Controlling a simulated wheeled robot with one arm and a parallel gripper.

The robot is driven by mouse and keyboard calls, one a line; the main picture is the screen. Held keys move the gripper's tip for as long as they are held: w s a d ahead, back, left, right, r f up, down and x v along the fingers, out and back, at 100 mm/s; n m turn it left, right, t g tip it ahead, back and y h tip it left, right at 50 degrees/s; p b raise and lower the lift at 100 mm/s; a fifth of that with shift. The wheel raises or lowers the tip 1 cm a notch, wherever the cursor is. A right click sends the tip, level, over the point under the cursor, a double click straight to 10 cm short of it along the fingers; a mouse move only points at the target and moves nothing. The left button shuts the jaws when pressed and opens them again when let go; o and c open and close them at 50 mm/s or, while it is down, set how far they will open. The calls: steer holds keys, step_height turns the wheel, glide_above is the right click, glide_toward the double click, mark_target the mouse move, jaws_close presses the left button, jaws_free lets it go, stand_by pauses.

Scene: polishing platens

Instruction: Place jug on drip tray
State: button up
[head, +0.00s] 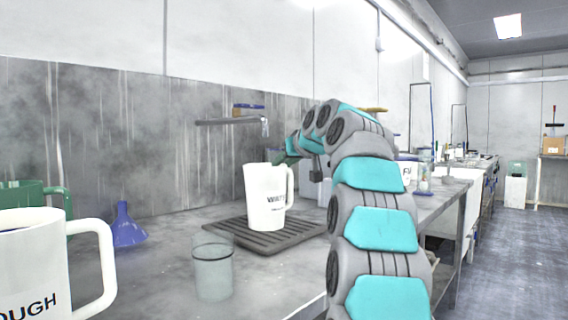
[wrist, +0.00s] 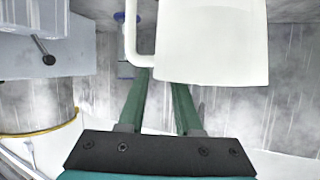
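A white jug with partly readable dark lettering (head: 265,200) appears upright on the dark ribbed drip tray (head: 250,238), its handle to the right. In the wrist view the white jug (wrist: 215,42) fills the upper middle, with its handle on the left. My gripper (head: 284,158) is close by the jug's upper right side, partly behind it. Its two green fingers (wrist: 161,85) stand apart with a clear gap between them, and I see nothing held there.
A large white jug (head: 35,265) stands at the near left, before a green jug (head: 28,194) and a blue funnel (head: 125,228). A clear beaker (head: 213,268) stands just in front of the tray. A shelf (head: 228,121) juts from the wall behind.

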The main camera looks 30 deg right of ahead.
steer(key=v, duration=1.1)
steer(key=shift+s+r+b, duration=0.15)
steer(key=shift+s+b, duration=0.25)
